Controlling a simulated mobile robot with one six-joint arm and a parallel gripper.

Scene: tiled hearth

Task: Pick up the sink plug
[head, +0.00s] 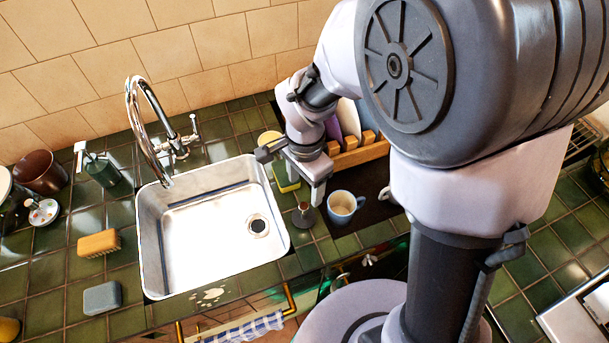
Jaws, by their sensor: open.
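A small dark plug with an upright knob, which looks like the sink plug (303,215), stands on the green tiled counter just right of the steel sink (205,274). My gripper (312,190) is open and points down, just above and slightly behind the plug. One finger shows clearly, close to the plug's upper right; the other is hard to make out. I cannot tell whether a finger touches the plug. The sink is empty and its drain (258,226) is uncovered.
A blue mug (344,206) stands close to the right of the plug. A yellow-green sponge or box (286,178) and a wooden dish rack (360,154) are behind it. A brush (99,243), a grey block (102,298) and a soap dispenser (101,168) stand left of the sink.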

